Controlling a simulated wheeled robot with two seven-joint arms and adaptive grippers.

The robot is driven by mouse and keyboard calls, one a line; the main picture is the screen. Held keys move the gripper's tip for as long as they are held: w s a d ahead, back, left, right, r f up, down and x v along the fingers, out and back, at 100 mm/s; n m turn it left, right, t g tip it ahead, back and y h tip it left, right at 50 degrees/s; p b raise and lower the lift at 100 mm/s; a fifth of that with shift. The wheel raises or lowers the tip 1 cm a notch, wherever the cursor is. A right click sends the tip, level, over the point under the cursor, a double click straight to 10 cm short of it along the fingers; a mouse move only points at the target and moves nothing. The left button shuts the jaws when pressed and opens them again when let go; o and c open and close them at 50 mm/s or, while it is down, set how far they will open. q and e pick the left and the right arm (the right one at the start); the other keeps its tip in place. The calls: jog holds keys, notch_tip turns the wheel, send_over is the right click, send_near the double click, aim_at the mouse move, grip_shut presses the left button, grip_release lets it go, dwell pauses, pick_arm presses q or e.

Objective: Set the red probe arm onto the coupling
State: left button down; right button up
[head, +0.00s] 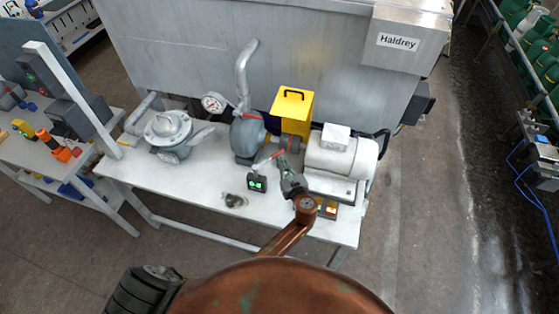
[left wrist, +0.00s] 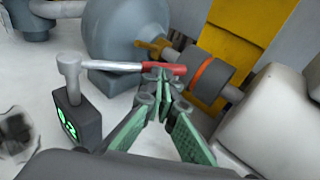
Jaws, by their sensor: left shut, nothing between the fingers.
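The probe arm is a thin bar with a red end (head: 277,155), (left wrist: 165,68) and a pale grey rear part. It extends from a grey post on a small black meter (head: 257,183), (left wrist: 80,118) with a green display. The coupling (head: 286,142), (left wrist: 210,78) is a dark cylinder with an orange ring, between pump and motor. In the left wrist view the red tip points towards it; contact cannot be told. My left gripper (head: 283,162), (left wrist: 160,78) is shut and empty, its fingertips right at the red part. My right gripper is not in view.
A grey pump (head: 248,138) stands left of the coupling and a white motor (head: 340,155) right of it. A yellow guard (head: 293,107) stands behind. A dark metallic piece (head: 234,201) lies on the white bench (head: 205,199), whose front left is clear.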

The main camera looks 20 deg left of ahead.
pick_arm(q)
jog(key=v, duration=0.6)
jog(key=shift+d+r, duration=0.1)
dwell(0.3)
